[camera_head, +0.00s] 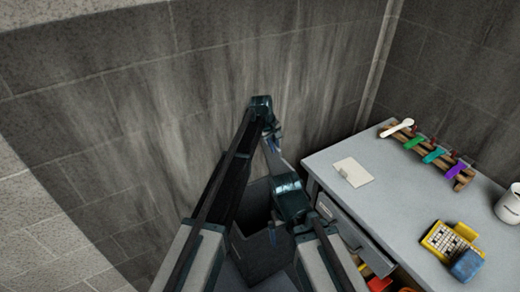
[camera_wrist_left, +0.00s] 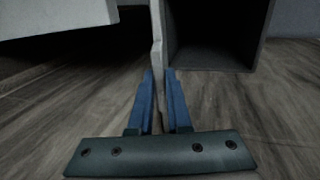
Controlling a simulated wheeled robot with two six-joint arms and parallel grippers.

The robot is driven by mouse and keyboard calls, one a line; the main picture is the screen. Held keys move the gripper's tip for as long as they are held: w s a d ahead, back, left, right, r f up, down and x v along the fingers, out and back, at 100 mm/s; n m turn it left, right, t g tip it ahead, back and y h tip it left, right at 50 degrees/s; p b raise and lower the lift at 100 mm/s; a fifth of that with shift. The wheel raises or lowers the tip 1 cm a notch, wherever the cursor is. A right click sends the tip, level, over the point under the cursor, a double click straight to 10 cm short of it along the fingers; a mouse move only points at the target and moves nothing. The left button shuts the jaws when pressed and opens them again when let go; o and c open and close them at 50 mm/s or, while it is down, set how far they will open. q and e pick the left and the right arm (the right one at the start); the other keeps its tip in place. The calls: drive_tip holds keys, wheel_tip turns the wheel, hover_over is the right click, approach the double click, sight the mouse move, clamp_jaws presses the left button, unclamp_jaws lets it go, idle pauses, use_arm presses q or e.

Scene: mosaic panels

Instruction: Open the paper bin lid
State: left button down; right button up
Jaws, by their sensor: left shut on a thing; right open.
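The paper bin (camera_head: 262,262) is a dark grey box standing on the floor left of the desk, and its dark inside shows from above. In the left wrist view its open mouth (camera_wrist_left: 262,38) is at the upper right. The lid (camera_head: 279,163) shows as a thin light grey panel, raised from the mouth. In the left wrist view I see the lid edge-on (camera_wrist_left: 157,38), between the blue fingers of my left gripper (camera_wrist_left: 160,98). That gripper (camera_head: 275,137) is shut on it. My right gripper (camera_head: 285,232) is open, lower, over the bin area; arms partly hide the bin.
A grey desk (camera_head: 395,190) with a drawer (camera_head: 340,220) stands right of the bin. A wall rises behind.

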use_arm(q)
drive_tip(key=w+d, duration=0.4)
drive_tip(key=d, duration=0.2)
drive_tip(key=shift+r, duration=0.45)
drive_tip(key=c, duration=0.9)
unclamp_jaws()
drive_tip(key=shift+a+r+p, duration=0.1)
drive_tip(key=shift+p, duration=0.3)
drive_tip(key=p+v, duration=1.3)
drive_tip(key=shift+s+a+r, duration=0.15)
drive_tip(key=shift+r, duration=0.15)
